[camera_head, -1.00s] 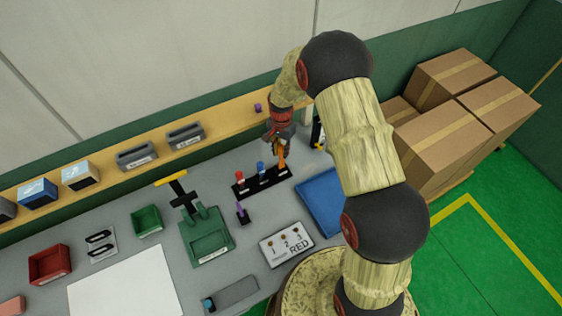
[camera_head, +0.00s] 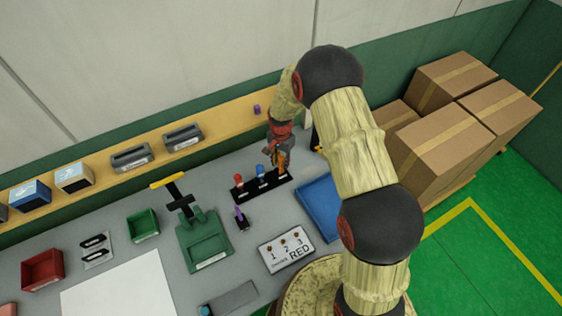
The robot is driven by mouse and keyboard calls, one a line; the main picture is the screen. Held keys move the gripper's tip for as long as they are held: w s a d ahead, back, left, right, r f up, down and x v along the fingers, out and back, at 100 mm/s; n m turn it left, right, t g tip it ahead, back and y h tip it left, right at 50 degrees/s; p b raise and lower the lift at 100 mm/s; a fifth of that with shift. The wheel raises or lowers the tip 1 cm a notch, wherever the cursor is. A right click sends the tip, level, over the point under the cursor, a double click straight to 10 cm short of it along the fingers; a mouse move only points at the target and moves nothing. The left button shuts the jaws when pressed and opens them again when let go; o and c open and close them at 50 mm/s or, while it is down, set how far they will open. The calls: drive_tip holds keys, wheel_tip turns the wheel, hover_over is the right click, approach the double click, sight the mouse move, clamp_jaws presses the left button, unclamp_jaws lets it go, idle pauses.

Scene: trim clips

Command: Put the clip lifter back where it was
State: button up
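My gripper (camera_head: 274,153) is above the right end of a black rack (camera_head: 249,191). An orange-handled tool (camera_head: 282,160), which looks like the clip lifter, is upright at the fingers, over the rack's right end. The fingers partly cover it. I cannot tell whether they grip it or whether its lower end sits in the rack. A red-topped tool (camera_head: 238,179) and a blue-topped tool (camera_head: 260,170) stand in the rack to its left.
A blue tray (camera_head: 318,208) is to the right. A yellow shelf (camera_head: 220,132) runs behind.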

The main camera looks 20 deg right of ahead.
drive_tip(key=shift+o, duration=1.2)
drive_tip(key=shift+r, duration=0.1)
wheel_tip(320, 180, up, 12)
drive_tip(key=p, duration=0.5)
drive_tip(key=shift+r+p, duration=0.25)
drive_tip(key=shift+p, duration=0.1)
drive_tip(key=s+r+n+t, duration=0.1)
drive_tip(key=s+r+n, duration=0.3)
drive_tip(key=r, duration=0.8)
drive_tip(key=s+r+n+t, duration=0.15)
drive_tip(key=s+r, duration=0.45)
drive_tip(key=r, duration=0.7)
drive_tip(key=s+r+n+t, duration=0.1)
drive_tip(key=s+r, duration=0.3)
drive_tip(key=s, duration=0.6)
drive_tip(key=s+r+n+t, duration=0.2)
drive_tip(key=s+r+n, duration=0.2)
drive_tip(key=s, duration=0.6)
drive_tip(key=shift+r, duration=0.4)
